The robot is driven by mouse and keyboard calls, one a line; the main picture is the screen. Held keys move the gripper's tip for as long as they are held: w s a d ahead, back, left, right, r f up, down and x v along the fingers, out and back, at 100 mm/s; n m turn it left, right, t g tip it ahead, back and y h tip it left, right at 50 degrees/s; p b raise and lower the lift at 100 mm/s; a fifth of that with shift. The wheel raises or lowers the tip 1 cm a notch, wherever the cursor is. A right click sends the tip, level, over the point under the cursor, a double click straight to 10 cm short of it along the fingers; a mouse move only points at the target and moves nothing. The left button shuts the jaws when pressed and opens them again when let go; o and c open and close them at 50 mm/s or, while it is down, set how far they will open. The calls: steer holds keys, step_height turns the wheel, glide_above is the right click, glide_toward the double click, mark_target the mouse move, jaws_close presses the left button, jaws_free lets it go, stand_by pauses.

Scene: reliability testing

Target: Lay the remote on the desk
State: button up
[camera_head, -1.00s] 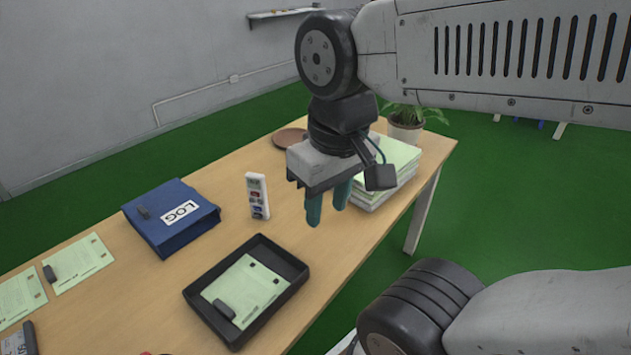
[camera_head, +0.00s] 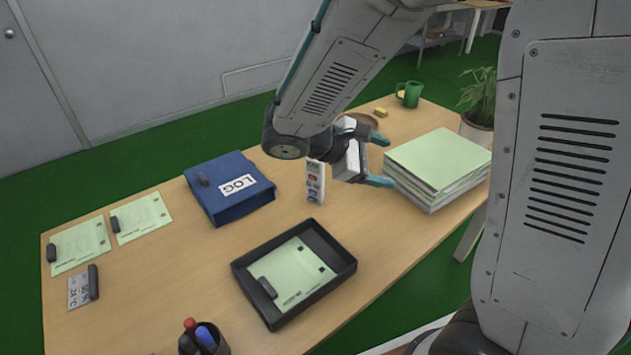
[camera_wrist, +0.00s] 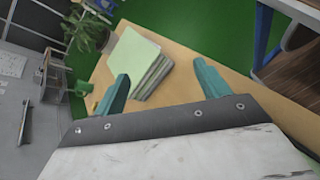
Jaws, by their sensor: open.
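The remote (camera_head: 315,183) is a slim white handset with coloured buttons. It stands upright on the wooden desk (camera_head: 180,262), between the blue LOG binder and the paper stack. My gripper (camera_head: 380,158) is open and empty, its teal fingers pointing right, towards the paper stack. In the head view its body is just right of the remote's upper part; I cannot tell the gap between them. The wrist view shows both fingers (camera_wrist: 163,82) spread apart with nothing between them. The remote does not show in the wrist view.
The blue LOG binder (camera_head: 229,188) lies left of the remote. A black tray (camera_head: 345,262) with a green sheet is in front. The paper stack (camera_head: 437,165), a potted plant (camera_head: 480,105) and a green mug (camera_head: 409,94) are to the right. A pen cup (camera_head: 205,343) is near the front.

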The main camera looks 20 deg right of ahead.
steer(key=w+a+f+n+t+h, duration=0.3)
steer(key=w+a+f+n+t, duration=0.25)
steer(key=w+f+n, duration=0.2)
steer(key=n+t+y, duration=0.2)
steer(key=n+t, duration=0.5)
glide_toward(312, 180)
steer(key=shift+x, duration=0.8)
steer(key=shift+n, duration=0.25)
steer(key=x, duration=0.7)
steer(key=shift+w+d, duration=0.15)
steer(key=shift+d, duration=0.1)
steer(key=c, duration=1.2)
steer(key=shift+c, duration=0.2)
